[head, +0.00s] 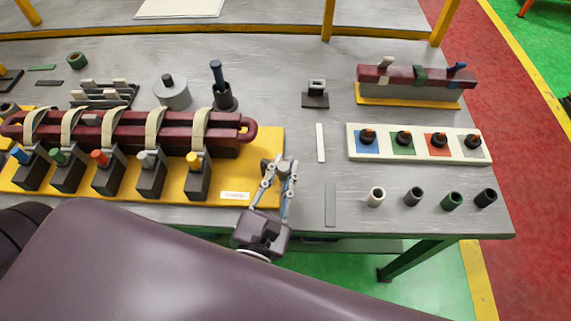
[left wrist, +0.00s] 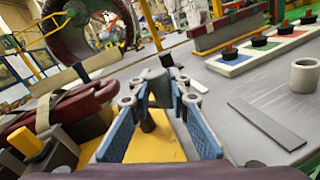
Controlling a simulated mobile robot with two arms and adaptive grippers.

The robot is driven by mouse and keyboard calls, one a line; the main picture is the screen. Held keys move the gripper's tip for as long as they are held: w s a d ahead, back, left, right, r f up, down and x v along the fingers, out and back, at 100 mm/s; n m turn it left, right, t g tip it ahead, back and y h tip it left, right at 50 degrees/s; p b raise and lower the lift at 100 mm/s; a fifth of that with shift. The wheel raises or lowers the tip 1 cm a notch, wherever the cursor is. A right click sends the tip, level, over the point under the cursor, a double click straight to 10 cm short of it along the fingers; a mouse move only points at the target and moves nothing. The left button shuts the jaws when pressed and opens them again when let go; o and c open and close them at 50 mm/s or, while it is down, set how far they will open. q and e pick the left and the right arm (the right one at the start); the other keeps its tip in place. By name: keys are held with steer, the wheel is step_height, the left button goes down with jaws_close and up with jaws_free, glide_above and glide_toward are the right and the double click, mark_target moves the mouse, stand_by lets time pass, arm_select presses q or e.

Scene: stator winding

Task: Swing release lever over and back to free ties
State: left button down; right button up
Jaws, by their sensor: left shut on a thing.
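The fixture on the yellow base plate (head: 262,146) carries a long maroon bar-shaped coil (head: 135,133). Several cream ties (head: 156,126) loop over the bar, each down to a dark block with a coloured peg. My left gripper (head: 279,168) is at the right end of the plate, beside the coil's looped end. In the left wrist view its blue-padded fingers are around a dark grey upright lever (left wrist: 155,84) that stands over the yellow plate. The lever's lower end is partly hidden between the fingers. My right gripper is not in view.
A white strip with coloured squares and black knobs (head: 420,144) lies on the right. Several small cups (head: 414,196) stand in front of it. A second maroon bar on a yellow stand (head: 410,92) is behind.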

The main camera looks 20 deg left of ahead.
arm_select(q)
steer(key=h, duration=0.1)
steer(key=m+h, duration=0.1)
steer(key=m, duration=0.1)
steer(key=shift+s+a+h+b, duration=0.25)
steer(key=shift+s+h+b, duration=0.1)
steer(key=shift+h, duration=0.05)
steer(key=shift+s+a+f+m+g+h+b, duration=0.15)
steer(key=shift+m+h+b, duration=0.2)
steer(key=shift+h, duration=0.2)
steer(key=shift+s+a+r+m+g+h+b, duration=0.15)
steer(key=shift+m+h+b, duration=0.15)
steer(key=shift+h, duration=0.25)
steer(key=m+h+b, duration=0.1)
steer(key=m+g+h+b, duration=0.1)
steer(key=h+b, duration=0.1)
steer(key=s+a+m+g+h+b, duration=0.1)
steer(key=h, duration=0.1)
steer(key=shift+f+m+b, duration=0.15)
steer(key=shift+m+b, duration=0.2)
steer(key=shift+s+a+m+g+h+b, duration=0.1)
steer(key=shift+a+m+g+h+b, duration=0.1)
steer(key=shift+m+g+h, duration=0.25)
steer(key=shift+s+a+m+g+h+b, duration=0.1)
steer(key=shift+m+g+h+b, duration=0.15)
steer(key=shift+h, duration=0.3)
steer(key=shift+a+r+m+g+h, duration=0.2)
steer(key=shift+a+m+g+h, duration=0.15)
steer(key=shift+m+g+h, duration=0.3)
steer(key=shift+g+h, duration=0.35)
